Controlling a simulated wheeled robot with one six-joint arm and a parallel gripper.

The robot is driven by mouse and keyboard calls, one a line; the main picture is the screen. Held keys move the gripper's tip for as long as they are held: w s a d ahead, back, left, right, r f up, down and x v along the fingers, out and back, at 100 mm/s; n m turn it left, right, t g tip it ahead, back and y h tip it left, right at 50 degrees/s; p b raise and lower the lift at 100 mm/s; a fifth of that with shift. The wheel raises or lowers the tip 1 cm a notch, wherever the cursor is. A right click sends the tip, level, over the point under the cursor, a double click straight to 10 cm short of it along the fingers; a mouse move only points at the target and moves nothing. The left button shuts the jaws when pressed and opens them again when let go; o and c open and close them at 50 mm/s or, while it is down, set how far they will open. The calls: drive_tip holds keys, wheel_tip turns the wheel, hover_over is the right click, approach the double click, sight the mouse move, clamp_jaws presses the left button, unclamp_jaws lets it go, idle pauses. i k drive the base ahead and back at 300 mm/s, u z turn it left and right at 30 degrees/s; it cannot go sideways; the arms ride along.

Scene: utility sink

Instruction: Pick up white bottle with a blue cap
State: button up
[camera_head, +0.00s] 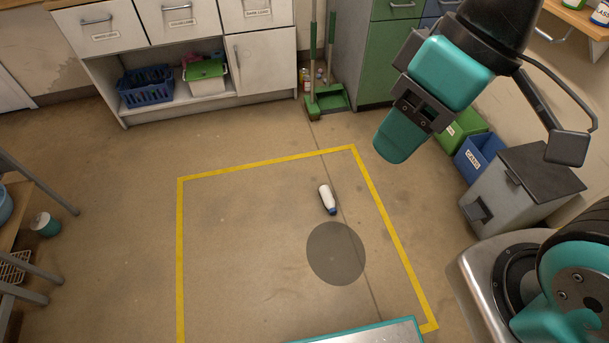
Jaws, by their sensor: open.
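The white bottle with a blue cap (327,197) lies on its side on the concrete floor, inside the yellow taped outline. Its blue cap points toward the bottom of the picture, slightly right. My gripper (404,138) hangs at the upper right, above the floor and apart from the bottle. It is open; nothing shows held in it. The gap between its fingers is mostly hidden from this angle.
A dark round patch (336,253) marks the floor just below the bottle. Yellow tape (180,250) borders mostly bare floor. White cabinets (175,40), a green broom and dustpan (330,98) stand behind. A grey bin (520,185) and blue bin (480,155) stand right.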

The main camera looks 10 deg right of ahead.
sight(327, 197)
drive_tip(key=u, duration=0.3)
drive_tip(key=i, duration=1.4)
drive_tip(key=u, duration=0.25)
